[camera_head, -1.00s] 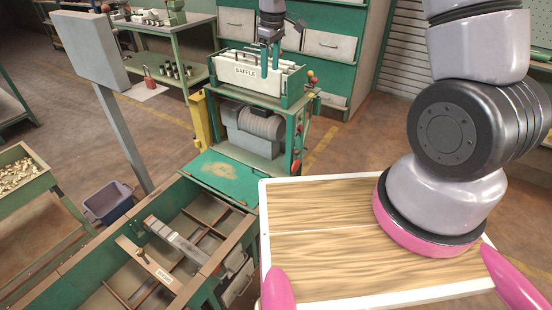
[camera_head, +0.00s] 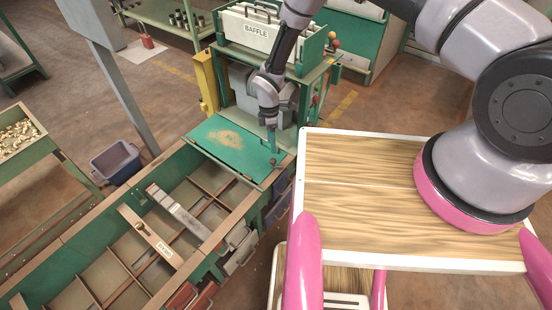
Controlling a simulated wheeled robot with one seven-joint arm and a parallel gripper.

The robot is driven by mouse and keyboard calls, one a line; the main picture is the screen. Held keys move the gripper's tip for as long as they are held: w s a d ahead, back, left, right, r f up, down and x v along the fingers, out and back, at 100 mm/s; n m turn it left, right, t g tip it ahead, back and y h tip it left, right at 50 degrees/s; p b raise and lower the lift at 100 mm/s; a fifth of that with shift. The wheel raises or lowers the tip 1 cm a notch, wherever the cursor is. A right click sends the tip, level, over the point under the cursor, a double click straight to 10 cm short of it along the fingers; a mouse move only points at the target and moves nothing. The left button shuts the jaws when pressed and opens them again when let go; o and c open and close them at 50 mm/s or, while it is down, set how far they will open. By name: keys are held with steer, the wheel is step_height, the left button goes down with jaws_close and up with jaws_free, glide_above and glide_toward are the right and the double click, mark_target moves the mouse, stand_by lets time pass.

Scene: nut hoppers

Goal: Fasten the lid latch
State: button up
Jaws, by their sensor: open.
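The green lid (camera_head: 215,147) with a worn tan patch lies flat at the far end of the compartmented green hopper (camera_head: 62,242). My gripper (camera_head: 271,150) points down over the lid's right corner, its teal fingers at or just above the edge. The fingers overlap in this view, so the gap between them is hidden. A small dark reddish knob (camera_head: 273,162) shows right at the fingertips; I cannot tell whether it is the latch or whether the fingers touch it. No other latch can be made out.
A machine frame holding a box marked BAFFLE (camera_head: 256,30) stands behind the lid. A grey bar (camera_head: 178,211) and a labelled wooden strip (camera_head: 150,236) lie across the hopper. A blue-grey bin (camera_head: 116,162) stands on the floor at left. A grey post (camera_head: 118,85) rises nearby.

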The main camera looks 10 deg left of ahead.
mark_target(273, 161)
steer(key=f, duration=0.3)
steer(key=s+f, duration=0.1)
steer(key=f, duration=0.5)
steer(key=shift+s+d+f, duration=0.3)
steer(key=shift+s+f, duration=0.05)
steer(key=shift+s, duration=0.05)
jaws_close()
